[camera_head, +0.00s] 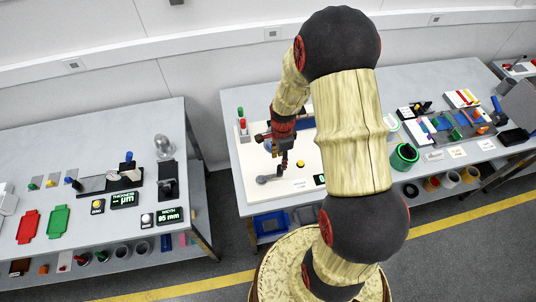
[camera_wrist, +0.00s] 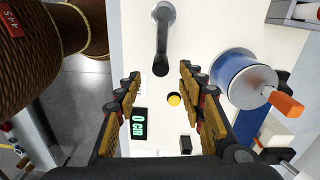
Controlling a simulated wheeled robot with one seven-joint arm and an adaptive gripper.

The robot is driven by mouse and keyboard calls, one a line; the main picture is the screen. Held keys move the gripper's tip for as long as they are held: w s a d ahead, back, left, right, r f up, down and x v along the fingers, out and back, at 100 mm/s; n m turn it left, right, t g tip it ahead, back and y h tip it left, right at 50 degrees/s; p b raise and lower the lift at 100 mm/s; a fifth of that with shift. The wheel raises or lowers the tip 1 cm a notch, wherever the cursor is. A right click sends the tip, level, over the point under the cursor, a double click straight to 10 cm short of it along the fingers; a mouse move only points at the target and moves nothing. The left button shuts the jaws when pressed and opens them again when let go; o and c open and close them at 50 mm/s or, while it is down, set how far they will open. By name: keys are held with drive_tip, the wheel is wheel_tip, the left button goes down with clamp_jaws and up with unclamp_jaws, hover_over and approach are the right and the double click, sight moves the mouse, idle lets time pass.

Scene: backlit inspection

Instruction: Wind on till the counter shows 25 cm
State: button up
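The counter (camera_wrist: 139,124) is a black display reading "0 cm" in green, rotated in the wrist view. A blue drum with a clear or white rim (camera_wrist: 240,78) stands right of my gripper, with an orange handle (camera_wrist: 288,104) on it. A yellow button (camera_wrist: 173,99) lies between my fingers in that view; it also shows in the head view (camera_head: 300,163). My gripper (camera_wrist: 160,75) is open and empty above the white board (camera_wrist: 213,30). In the head view my gripper (camera_head: 284,160) hangs over the board, and my arm hides part of the bench.
Green and red pieces (camera_head: 241,117) stand at the board's far left corner. A green ring-shaped item (camera_head: 404,156) and several tools lie to the right. Another bench (camera_head: 85,140) stands left, across a gap. A small black block (camera_wrist: 186,145) sits near the counter.

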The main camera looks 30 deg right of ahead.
drive_tip(key=shift+d+m, duration=0.1)
drive_tip(key=shift+m, duration=0.5)
drive_tip(key=shift+f, duration=0.15)
wheel_tip(320, 180, down, 8)
drive_tip(key=b, duration=0.5)
drive_tip(key=shift+b, duration=0.4)
drive_tip(key=shift+f, duration=0.2)
drive_tip(key=shift+r, duration=0.2)
drive_tip(key=shift+c, duration=1.4)
drive_tip(key=c, duration=0.6)
drive_tip(key=shift+c, duration=0.4)
